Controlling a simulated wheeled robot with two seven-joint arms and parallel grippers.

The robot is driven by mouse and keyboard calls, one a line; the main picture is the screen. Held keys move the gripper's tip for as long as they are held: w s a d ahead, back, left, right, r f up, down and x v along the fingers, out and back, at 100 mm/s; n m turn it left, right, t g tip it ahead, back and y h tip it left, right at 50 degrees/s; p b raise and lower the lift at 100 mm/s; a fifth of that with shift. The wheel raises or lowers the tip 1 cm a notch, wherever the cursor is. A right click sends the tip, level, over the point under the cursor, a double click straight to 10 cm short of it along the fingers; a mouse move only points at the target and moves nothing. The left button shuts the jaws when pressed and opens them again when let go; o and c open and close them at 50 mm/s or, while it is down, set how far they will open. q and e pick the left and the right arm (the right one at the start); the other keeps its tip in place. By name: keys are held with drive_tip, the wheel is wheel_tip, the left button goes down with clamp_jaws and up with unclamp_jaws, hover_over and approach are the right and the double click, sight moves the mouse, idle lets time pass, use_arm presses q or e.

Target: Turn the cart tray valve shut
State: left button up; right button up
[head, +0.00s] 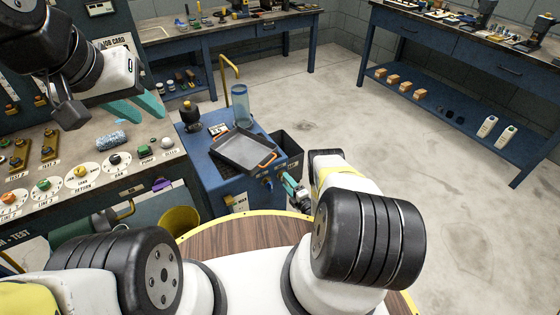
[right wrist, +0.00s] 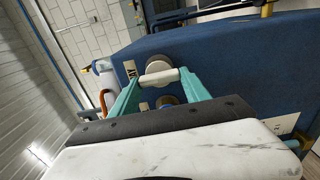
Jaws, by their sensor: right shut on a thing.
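The blue cart (head: 215,165) stands in the middle of the head view with a grey tray (head: 245,149) on top. My right gripper (head: 291,185) is at the cart's right side, partly hidden by my arm. In the right wrist view, its teal fingers (right wrist: 158,90) are on both ends of a pale bar handle (right wrist: 160,77). The handle sits before a round pale base on the cart's blue face, beside a label ending in "AY".
The control bench (head: 75,170) with dials and knobs fills the left. Open floor (head: 400,150) lies to the right.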

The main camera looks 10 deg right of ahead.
drive_tip(key=shift+d, duration=0.1)
drive_tip(key=o, duration=1.4)
drive_tip(key=v, duration=0.8)
